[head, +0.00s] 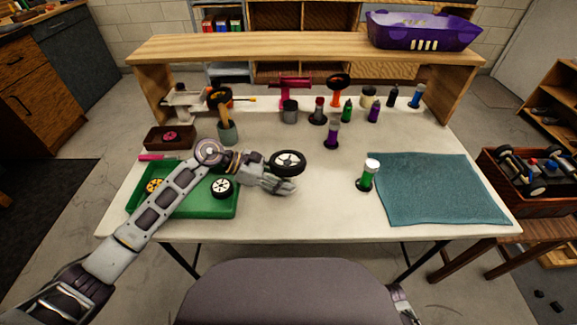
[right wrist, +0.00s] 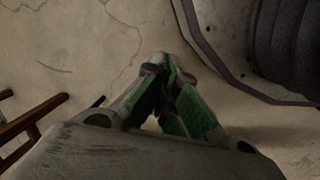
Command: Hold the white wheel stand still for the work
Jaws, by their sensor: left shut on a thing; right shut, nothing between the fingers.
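A black-tyred wheel with a white hub (head: 288,162) lies flat near the middle of the table in the head view. My left gripper (head: 284,186) is just below and in front of it, shut around what appears to be the white wheel stand under the wheel. The stand itself is almost wholly hidden by the fingers and the wheel. My right gripper (right wrist: 165,100) is shut and empty in the right wrist view, over the bare floor, away from the table.
A green tray (head: 190,207) with wheels lies under my left arm. Several bottles and tools stand along the back under a wooden shelf (head: 300,47). The front middle is clear.

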